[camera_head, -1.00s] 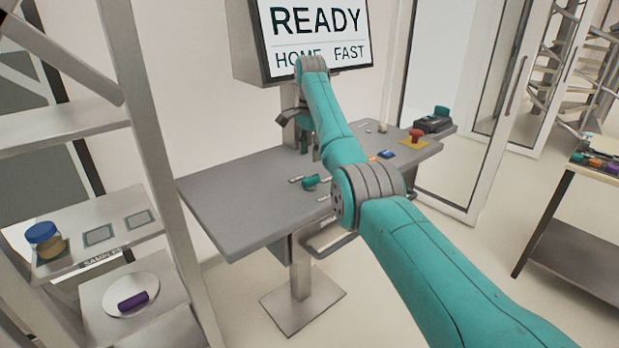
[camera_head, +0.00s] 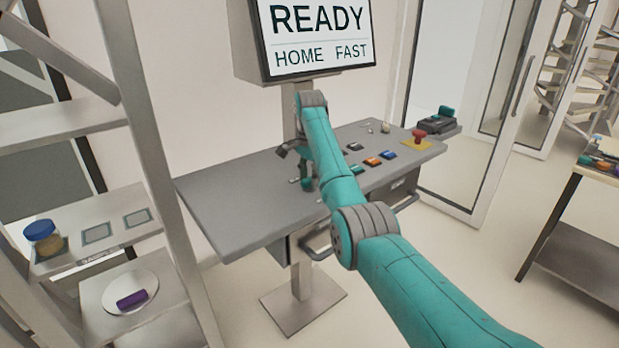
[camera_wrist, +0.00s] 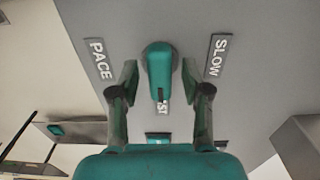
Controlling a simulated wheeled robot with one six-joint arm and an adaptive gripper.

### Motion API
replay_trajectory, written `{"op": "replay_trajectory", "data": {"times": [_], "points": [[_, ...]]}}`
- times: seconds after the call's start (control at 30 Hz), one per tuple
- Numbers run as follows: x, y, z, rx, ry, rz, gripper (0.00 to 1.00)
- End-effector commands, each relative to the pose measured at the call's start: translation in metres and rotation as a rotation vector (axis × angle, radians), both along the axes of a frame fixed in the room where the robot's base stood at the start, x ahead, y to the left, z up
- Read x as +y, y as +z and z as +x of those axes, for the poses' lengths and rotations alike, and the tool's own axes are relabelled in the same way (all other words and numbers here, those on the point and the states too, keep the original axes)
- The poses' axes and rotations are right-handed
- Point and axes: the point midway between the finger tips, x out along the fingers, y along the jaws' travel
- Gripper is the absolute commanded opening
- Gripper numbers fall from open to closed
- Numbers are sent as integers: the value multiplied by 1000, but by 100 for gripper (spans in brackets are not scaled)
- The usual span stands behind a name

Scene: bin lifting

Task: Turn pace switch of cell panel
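The pace switch is a teal knob (camera_wrist: 160,68) on the grey cell panel (camera_head: 225,195). In the wrist view a PACE label (camera_wrist: 98,60) is left of it and a SLOW label (camera_wrist: 216,56) right of it. A third label (camera_wrist: 163,108), partly hidden with "ST" readable, lies below the knob, and the knob's dark mark points that way. My gripper (camera_wrist: 159,75) is open, one finger on each side of the knob; I cannot tell whether they touch it. In the head view the knob (camera_head: 308,184) is partly covered by my gripper. The screen (camera_head: 318,35) reads READY, HOME, FAST.
Coloured buttons (camera_head: 372,161) and a red mushroom button (camera_head: 419,136) sit on the panel's right side. A rail (camera_head: 318,247) runs along its front. A shelf with a blue-lidded jar (camera_head: 42,236) stands left. The panel's left surface is clear.

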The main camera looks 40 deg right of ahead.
Motion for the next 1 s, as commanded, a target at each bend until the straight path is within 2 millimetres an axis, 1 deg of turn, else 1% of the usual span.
{"op": "replay_trajectory", "data": {"times": [0.03, 0.07, 0.1, 0.13, 0.17, 0.4, 0.57, 0.77, 1.0], "points": [[0, 0, 0, 0, 0, 0, 30], [0, 0, 0, 0, 0, 0, 22], [0, 0, 0, 0, 0, 0, 12], [0, 0, 0, 0, 0, 0, 5], [0, 0, 0, 0, 0, 0, 0], [0, 0, 0, 0, 7, 0, 0], [0, 0, 0, 0, 46, 0, 0], [0, 0, 0, 0, 160, 0, 0], [0, 0, 0, 0, 374, 0, 0]]}}
